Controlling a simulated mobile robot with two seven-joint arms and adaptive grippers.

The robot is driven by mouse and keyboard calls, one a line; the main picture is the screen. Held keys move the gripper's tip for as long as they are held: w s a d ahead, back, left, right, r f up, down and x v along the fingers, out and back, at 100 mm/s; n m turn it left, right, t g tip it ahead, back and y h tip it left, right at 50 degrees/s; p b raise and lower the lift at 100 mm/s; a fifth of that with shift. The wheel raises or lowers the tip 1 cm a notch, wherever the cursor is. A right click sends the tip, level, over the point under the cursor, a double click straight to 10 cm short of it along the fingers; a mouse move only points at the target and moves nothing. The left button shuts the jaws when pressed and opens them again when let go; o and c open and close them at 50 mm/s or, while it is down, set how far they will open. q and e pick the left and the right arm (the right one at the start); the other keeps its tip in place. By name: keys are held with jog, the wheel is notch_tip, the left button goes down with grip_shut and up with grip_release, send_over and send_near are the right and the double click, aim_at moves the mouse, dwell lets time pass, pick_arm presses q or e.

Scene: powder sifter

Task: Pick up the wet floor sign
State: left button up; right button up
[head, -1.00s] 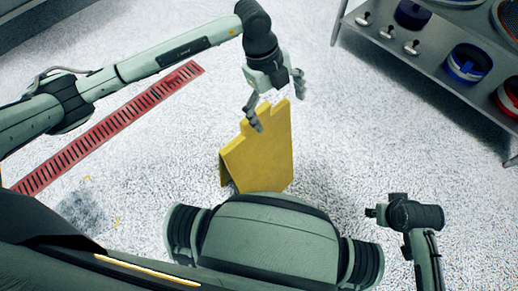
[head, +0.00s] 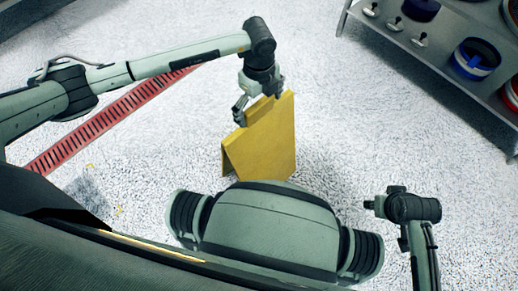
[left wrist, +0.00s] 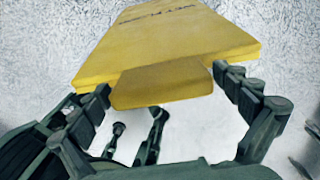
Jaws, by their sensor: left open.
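The yellow wet floor sign (head: 262,150) stands upright on the floor, its two panels spread in an A shape. In the left wrist view the sign (left wrist: 165,45) shows dark lettering on a panel, and its top tab lies between my fingers. My left gripper (head: 259,110) is at the top edge of the sign. In the left wrist view the left gripper (left wrist: 160,95) is open, with a finger on each side of the tab. I cannot tell whether the fingers touch it.
A red floor grate (head: 110,120) runs diagonally at the left. A grey metal shelf (head: 440,62) with blue and red round items stands at the upper right. The speckled pale floor around the sign is clear.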

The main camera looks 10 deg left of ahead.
pick_arm(q)
jog(key=c, duration=1.6)
jog(key=shift+r, duration=0.1)
jog(key=shift+c, duration=0.6)
jog(key=shift+w+r, duration=0.1)
jog(key=shift+r, duration=0.1)
